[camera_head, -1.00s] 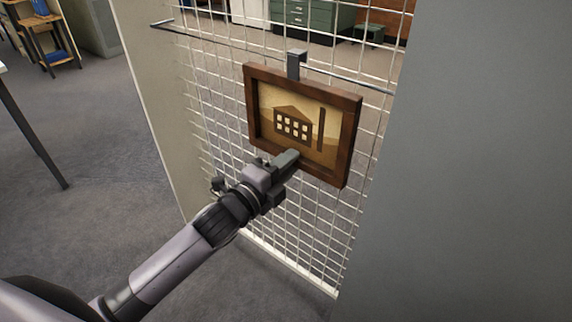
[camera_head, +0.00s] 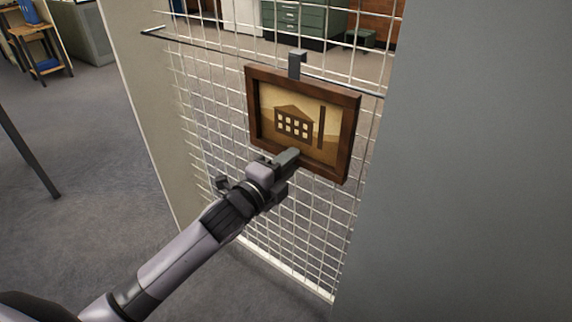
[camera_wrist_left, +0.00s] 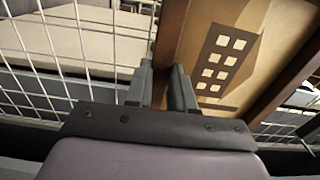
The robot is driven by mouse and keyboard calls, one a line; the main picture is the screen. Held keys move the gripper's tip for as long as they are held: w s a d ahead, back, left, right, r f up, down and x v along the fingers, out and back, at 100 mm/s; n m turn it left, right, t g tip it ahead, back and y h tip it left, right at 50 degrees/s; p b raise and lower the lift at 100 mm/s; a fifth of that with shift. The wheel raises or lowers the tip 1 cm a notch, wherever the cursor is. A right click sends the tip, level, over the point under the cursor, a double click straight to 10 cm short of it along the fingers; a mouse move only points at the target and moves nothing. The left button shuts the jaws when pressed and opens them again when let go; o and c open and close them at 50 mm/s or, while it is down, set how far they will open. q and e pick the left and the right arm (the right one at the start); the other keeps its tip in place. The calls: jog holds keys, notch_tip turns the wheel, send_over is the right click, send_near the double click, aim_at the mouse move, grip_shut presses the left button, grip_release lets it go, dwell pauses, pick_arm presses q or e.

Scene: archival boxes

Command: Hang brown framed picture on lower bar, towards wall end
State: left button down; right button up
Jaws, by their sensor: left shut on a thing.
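The brown framed picture (camera_head: 302,120) shows a dark building on a tan ground, in front of the wire mesh. A grey hook (camera_head: 297,64) stands up from its top edge. The dark bar (camera_head: 215,49) runs across the mesh behind the hook; the hook's top shows above the bar's line. I cannot tell if the hook touches the bar. My left gripper (camera_head: 290,157) is shut on the picture's bottom frame edge. In the left wrist view the fingers (camera_wrist_left: 167,85) pinch the wooden frame (camera_wrist_left: 171,38). My right gripper is out of view.
White wire mesh (camera_head: 215,130) fills the space behind the picture. A beige panel edge (camera_head: 145,110) stands at left and a large grey panel (camera_head: 470,190) close at right. Grey floor (camera_head: 90,170) is open at left. A green cabinet (camera_head: 305,22) is beyond the mesh.

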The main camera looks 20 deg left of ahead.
pick_arm(q)
jog(key=shift+w+d+r, duration=0.2)
jog(key=shift+w+r, duration=0.1)
jog(key=shift+w, duration=0.3)
jog(key=shift+w+d+r, duration=0.1)
jog(key=shift+w+r, duration=0.05)
jog(key=shift+w, duration=0.05)
dwell(0.4)
jog(key=shift+f+b, duration=0.7)
jog(key=shift+f, duration=0.45)
jog(key=shift+f+b, duration=0.55)
jog(key=shift+f, duration=0.4)
jog(key=c, duration=0.9)
grip_release()
jog(key=shift+s, duration=0.1)
jog(key=shift+f, duration=0.2)
